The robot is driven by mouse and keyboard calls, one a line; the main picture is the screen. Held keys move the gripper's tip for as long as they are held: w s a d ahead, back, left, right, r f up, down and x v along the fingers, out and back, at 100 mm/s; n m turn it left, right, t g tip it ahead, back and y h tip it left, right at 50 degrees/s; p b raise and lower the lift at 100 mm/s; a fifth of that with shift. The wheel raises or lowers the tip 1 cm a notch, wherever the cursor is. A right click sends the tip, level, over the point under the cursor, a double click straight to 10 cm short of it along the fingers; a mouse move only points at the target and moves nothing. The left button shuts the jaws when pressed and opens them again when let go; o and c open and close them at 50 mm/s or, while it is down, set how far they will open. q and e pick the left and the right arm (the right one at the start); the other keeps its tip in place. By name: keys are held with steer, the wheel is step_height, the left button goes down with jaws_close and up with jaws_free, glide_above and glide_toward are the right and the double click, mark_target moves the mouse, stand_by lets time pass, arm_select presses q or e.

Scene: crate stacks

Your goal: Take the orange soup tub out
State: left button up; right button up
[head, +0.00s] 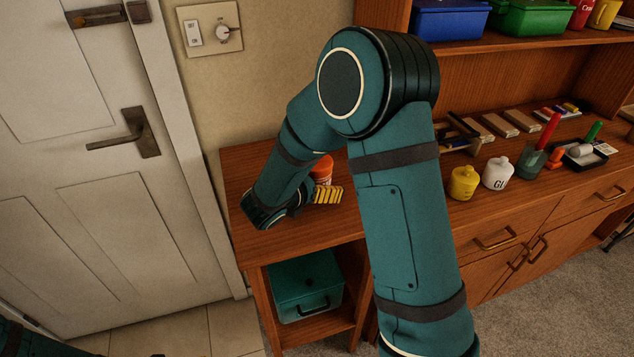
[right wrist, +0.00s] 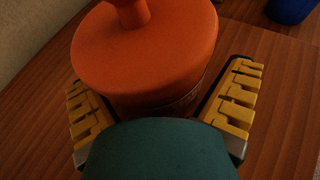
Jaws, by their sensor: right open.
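The orange tub (head: 322,168) stands on the wooden counter near its left end, partly hidden behind my right gripper and forearm in the head view. In the right wrist view the tub (right wrist: 150,50) shows a round orange lid with a knob and a darker side below it. My right gripper (head: 328,192) is at the tub. In the right wrist view its yellow-padded fingers (right wrist: 164,108) are open, one on either side of the tub. Whether they touch it cannot be told. My left arm shows only at the lower left of the head view; its gripper is barely at the bottom edge.
A yellow pot (head: 463,184) and a white pot (head: 497,174) stand to the right on the counter (head: 340,228). A teal box (head: 305,284) sits on the shelf below. Blue (head: 450,20) and green (head: 540,18) bins are on the upper shelf. A door (head: 85,200) is at left.

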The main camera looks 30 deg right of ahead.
steer(key=c, duration=1.3)
